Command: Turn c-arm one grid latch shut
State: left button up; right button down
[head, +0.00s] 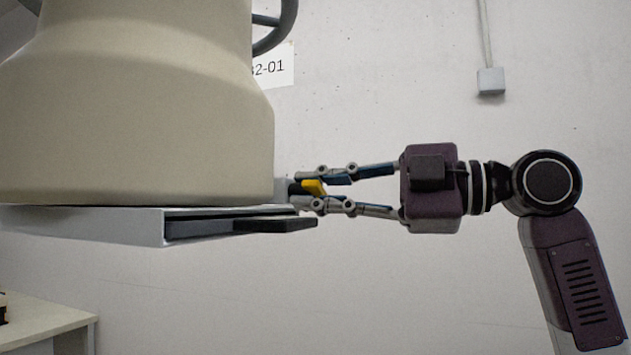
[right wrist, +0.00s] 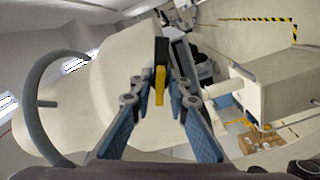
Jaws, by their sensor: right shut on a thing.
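The c-arm head is a large beige housing (head: 140,100) at the left of the head view; it also fills the left of the right wrist view (right wrist: 105,85). The grid latch is a small yellow lever (head: 314,187) with a dark base at the housing's lower right edge. In the right wrist view the yellow lever (right wrist: 159,85) points toward the camera. My right gripper (head: 300,189) reaches in from the right with its fingers above and below the latch, shut on it. In its wrist view the fingertips (right wrist: 161,72) flank the latch. My left gripper is out of view.
A pale flat tray (head: 110,226) with a dark grid plate (head: 275,225) sticking out lies under the housing. A round handle (head: 286,25) rises behind it. A white table (head: 45,325) stands low left. Free space lies below and right of the housing.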

jog(key=m+p, duration=0.2)
jog(key=m, duration=0.4)
jog(key=shift+m, duration=0.3)
jog(key=m+p, duration=0.1)
jog(key=m, duration=0.2)
jog(key=shift+m+p, duration=0.6)
jog(key=shift+m, duration=1.1)
jog(key=c, duration=2.1)
grip_release()
jog(key=shift+d, duration=0.1)
jog(key=v, duration=1.2)
